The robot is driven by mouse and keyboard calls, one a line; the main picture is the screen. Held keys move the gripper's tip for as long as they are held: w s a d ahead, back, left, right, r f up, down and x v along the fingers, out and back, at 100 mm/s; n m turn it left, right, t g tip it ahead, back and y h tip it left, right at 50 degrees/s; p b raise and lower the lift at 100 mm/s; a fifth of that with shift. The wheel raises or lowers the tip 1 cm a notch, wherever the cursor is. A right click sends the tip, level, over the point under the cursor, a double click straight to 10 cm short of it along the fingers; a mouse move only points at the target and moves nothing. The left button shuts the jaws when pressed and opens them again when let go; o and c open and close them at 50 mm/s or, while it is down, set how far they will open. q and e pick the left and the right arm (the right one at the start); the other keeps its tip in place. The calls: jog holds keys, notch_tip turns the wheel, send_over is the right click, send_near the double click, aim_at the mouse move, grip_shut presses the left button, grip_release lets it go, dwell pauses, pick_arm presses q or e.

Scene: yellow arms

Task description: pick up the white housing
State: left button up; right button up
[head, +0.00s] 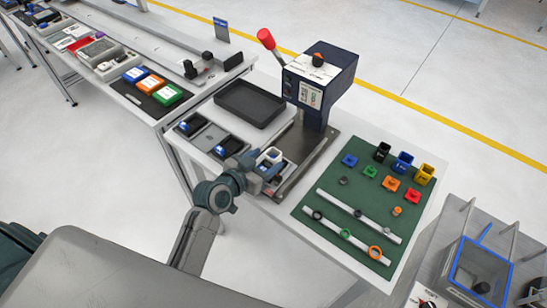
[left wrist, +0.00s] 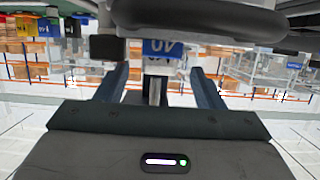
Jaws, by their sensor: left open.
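The white housing (head: 273,154) is a small pale block in the head view. In the left wrist view the two fingers of this gripper (left wrist: 160,72) are spread apart. I cannot make out the housing in that view, and I cannot tell whether the fingers touch it. My right gripper is not in view.
A press (head: 318,85) with a red-knobbed lever stands just behind. A black tray (head: 252,103) and small dark bins (head: 192,123) lie to the left. A green mat (head: 340,190) with coloured parts and two white rails lies to the right.

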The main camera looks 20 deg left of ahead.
aim_at(269, 159)
pick_arm(q)
jog(key=p+x, duration=0.1)
jog(key=x, duration=0.2)
jog(key=shift+w+d+f, duration=0.1)
jog(key=shift+w+f, duration=0.05)
jog(key=shift+f, duration=0.05)
jog(key=shift+w+d+f+p, duration=0.15)
jog(key=shift+w+f+p, duration=0.1)
jog(key=shift+w+p, duration=0.15)
jog(key=c, duration=1.1)
jog(key=shift+o, duration=0.2)
